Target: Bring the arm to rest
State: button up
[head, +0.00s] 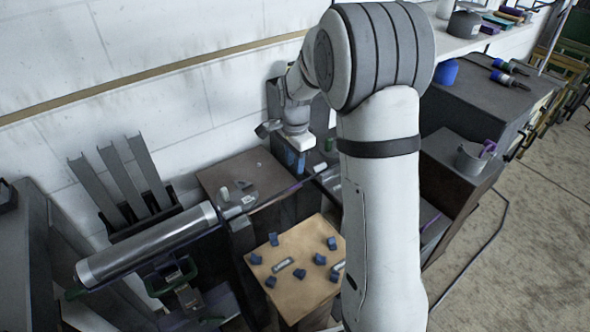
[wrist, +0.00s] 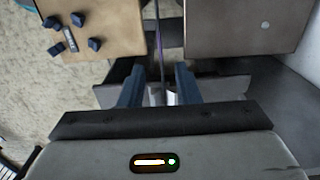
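My arm (head: 378,190) stands large in the right middle of the head view, and its forearm reaches toward the wall. My gripper (head: 296,160) points down near the wall, beside a dark brown board. In the wrist view my gripper (wrist: 160,84) shows two blue fingers standing well apart. Nothing is held between them. A thin dark rod (wrist: 161,45) runs below, seen through the gap between the fingers. I cannot tell how far beneath the fingertips it lies.
A tan board (head: 299,247) with several blue blocks lies in front of the gripper. The brown board (head: 237,172) is left of it. A large grey cylinder (head: 150,243) lies at the left. A dark cabinet (head: 484,95) stands at the right. Open floor (head: 535,220) lies right.

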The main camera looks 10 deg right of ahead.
jog(key=shift+r, duration=0.15)
dwell(0.3)
jog(key=s+r+n+t, duration=0.1)
jog(key=s+r+n, duration=0.2)
jog(key=s, duration=0.5)
jog(key=s+r+n+t, duration=0.1)
jog(key=s+r+n, duration=0.3)
jog(key=s, duration=0.5)
jog(key=s+r+n, duration=0.3)
jog(key=s+n, duration=0.3)
jog(key=s, duration=0.3)
jog(key=shift+d+r+n+t, duration=0.15)
jog(key=shift+d+n+t, duration=0.15)
jog(key=shift+d+t, duration=0.1)
jog(key=shift+o, duration=0.7)
